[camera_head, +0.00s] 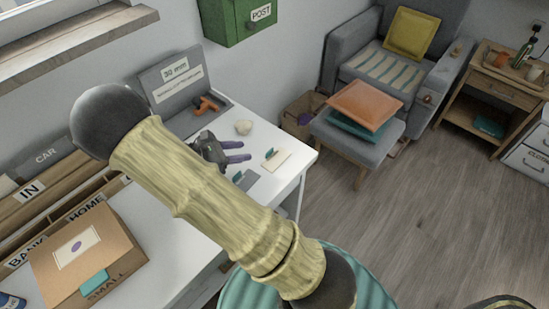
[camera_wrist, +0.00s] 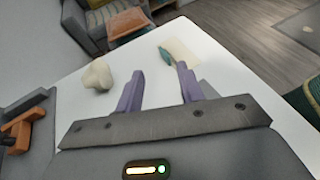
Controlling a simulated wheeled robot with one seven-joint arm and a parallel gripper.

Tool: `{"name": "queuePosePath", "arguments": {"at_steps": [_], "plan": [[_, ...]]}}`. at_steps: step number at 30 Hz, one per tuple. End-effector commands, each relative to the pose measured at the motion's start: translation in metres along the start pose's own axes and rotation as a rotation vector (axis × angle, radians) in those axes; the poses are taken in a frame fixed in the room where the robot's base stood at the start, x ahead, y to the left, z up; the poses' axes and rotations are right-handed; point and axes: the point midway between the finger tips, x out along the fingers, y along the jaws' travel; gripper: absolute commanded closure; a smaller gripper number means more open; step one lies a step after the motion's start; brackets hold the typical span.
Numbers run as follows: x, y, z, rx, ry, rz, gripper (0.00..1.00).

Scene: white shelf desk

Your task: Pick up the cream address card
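The cream card (camera_head: 278,163) lies flat on the white desk near its right corner, with a small teal item on its left end. In the wrist view the card (camera_wrist: 184,48) shows beyond my fingertips, with the teal item (camera_wrist: 167,57) at its near left edge. My gripper (camera_head: 245,151) has two purple fingers spread apart with nothing between them. It is left of the card in the head view and apart from it. In the wrist view my gripper (camera_wrist: 160,74) points toward the card, the right fingertip overlapping the teal item's near end in the picture.
A pale lumpy object (camera_head: 243,127) sits behind my fingers. A grey card (camera_head: 246,180) lies in front of them. A cardboard box (camera_head: 85,255) stands left. The desk edge is close beyond the card.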

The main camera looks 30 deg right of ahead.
Motion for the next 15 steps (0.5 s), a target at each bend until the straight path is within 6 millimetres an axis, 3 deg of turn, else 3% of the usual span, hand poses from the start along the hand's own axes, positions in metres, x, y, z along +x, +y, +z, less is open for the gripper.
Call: {"name": "queuePosePath", "arguments": {"at_steps": [7,15], "plan": [[0.041,-0.001,0.0,0.0,-0.001,-0.002,0.62],[0.047,0.0,0.0,0.001,0.001,0.0,0.62]]}}
